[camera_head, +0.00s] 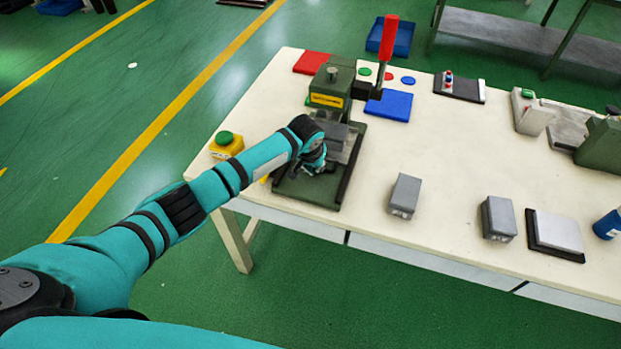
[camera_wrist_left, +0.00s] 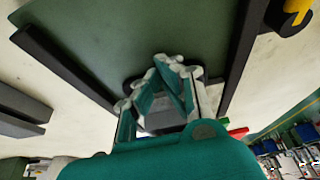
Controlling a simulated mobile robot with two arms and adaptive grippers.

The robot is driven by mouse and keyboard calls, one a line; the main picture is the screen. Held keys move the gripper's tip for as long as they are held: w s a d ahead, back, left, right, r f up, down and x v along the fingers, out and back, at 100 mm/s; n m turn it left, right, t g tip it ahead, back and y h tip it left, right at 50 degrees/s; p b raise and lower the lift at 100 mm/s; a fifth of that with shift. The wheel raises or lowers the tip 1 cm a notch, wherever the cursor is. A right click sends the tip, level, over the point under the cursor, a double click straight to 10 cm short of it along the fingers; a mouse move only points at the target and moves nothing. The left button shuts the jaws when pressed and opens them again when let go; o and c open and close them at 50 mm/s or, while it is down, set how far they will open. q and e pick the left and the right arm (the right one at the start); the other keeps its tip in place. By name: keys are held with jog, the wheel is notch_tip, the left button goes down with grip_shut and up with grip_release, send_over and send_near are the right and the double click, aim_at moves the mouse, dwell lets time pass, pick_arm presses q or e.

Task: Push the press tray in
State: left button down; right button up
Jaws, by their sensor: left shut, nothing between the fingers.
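The green press (camera_head: 333,88) stands at the left part of the white table, with a red-handled lever (camera_head: 389,40) raised upright. Its green base plate (camera_head: 305,190) lies between two black rails and also shows in the wrist view (camera_wrist_left: 110,35). A grey block-like part (camera_head: 338,138) sits under the press head; I cannot tell whether it is the tray or a mould. My left gripper (camera_head: 316,166) is shut and empty, low over the base plate in front of this part, and hides some of it. In the wrist view its fingers (camera_wrist_left: 168,75) are drawn together. My right gripper is not in view.
A yellow box with a green button (camera_head: 226,146) stands left of the press. Grey blocks (camera_head: 404,196) (camera_head: 498,218) and a black-based plate (camera_head: 556,235) lie to the right. Red (camera_head: 311,62) and blue (camera_head: 389,105) mats lie near the press. The table between is clear.

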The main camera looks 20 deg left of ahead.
pick_arm(q)
jog(key=shift+w, duration=0.15)
jog(key=c, duration=1.9)
grip_release()
jog(key=shift+d, duration=0.1)
jog(key=shift+c, duration=0.2)
jog(key=shift+o, duration=1.3)
jog(key=shift+w+f, duration=0.1)
jog(key=shift+w, duration=0.1)
jog(key=o, duration=0.9)
jog(key=shift+w, duration=0.2)
jog(key=o, duration=0.6)
jog(key=shift+w, duration=0.25)
jog(key=shift+c, duration=0.2)
jog(key=shift+o, duration=1.1)
jog(key=shift+w, duration=0.1)
jog(key=shift+a, duration=0.35)
jog(key=shift+s+a, duration=0.15)
jog(key=shift+s, duration=0.2)
jog(key=shift+d, duration=0.45)
jog(key=v, duration=1.2)
jog(key=shift+a, duration=0.2)
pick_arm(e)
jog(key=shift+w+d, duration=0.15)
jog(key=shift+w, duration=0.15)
